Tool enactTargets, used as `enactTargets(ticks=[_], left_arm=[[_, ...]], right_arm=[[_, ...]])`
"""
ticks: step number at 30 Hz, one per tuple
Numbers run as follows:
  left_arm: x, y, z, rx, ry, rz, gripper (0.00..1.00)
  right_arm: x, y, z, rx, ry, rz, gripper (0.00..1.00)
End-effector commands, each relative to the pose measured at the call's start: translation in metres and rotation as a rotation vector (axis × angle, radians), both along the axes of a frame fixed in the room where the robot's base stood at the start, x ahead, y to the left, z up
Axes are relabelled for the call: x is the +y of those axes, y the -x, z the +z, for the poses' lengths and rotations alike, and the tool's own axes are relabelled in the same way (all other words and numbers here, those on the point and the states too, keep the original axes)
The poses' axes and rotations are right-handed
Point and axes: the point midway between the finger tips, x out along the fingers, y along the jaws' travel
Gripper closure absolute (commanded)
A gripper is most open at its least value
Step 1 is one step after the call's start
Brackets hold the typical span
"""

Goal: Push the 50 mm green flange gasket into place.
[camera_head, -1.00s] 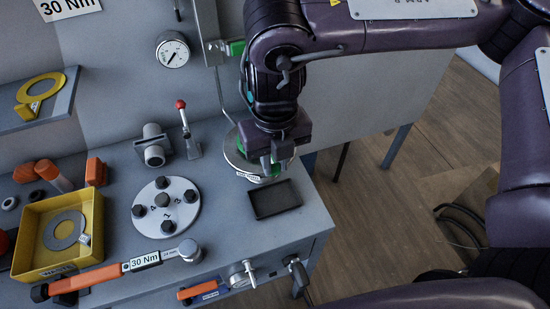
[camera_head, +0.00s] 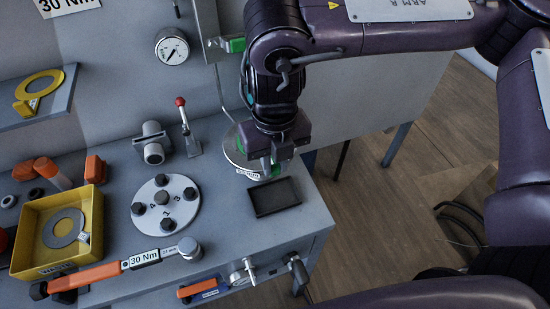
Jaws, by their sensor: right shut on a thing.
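The green flange gasket (camera_head: 241,145) shows only as a small green patch at the left of my right gripper (camera_head: 268,168). A round grey flange (camera_head: 238,162) with a white label lies around and behind the fingers, at the bench's right end. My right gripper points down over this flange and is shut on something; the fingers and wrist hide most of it. I cannot tell how the gasket sits on the flange. My left gripper is not in view.
A dark rectangular tray (camera_head: 274,198) lies right in front of the gripper. A bolted round flange (camera_head: 165,205), a red-knobbed lever (camera_head: 187,128), a yellow bin (camera_head: 92,222) with a grey ring and an orange torque wrench (camera_head: 100,274) stand to the left. The bench ends close on the right.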

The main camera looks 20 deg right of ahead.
Motion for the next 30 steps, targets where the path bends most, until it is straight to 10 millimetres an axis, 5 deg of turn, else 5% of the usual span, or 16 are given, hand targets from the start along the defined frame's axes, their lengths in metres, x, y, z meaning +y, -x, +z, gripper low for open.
enactTargets(ticks=[11,12,17,30], left_arm=[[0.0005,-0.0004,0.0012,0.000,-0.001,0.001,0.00],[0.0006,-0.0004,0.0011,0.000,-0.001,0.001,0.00],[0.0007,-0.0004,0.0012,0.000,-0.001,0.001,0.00],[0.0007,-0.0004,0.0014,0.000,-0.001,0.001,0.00]], right_arm=[[-0.0001,0.0004,-0.0018,0.002,0.001,0.000,1.00],[-0.0001,0.0005,-0.0019,0.002,0.001,0.001,0.77],[-0.0001,0.0004,-0.0016,0.001,0.001,0.001,0.56],[0.0000,0.0002,-0.0010,0.001,0.000,0.000,0.56]])
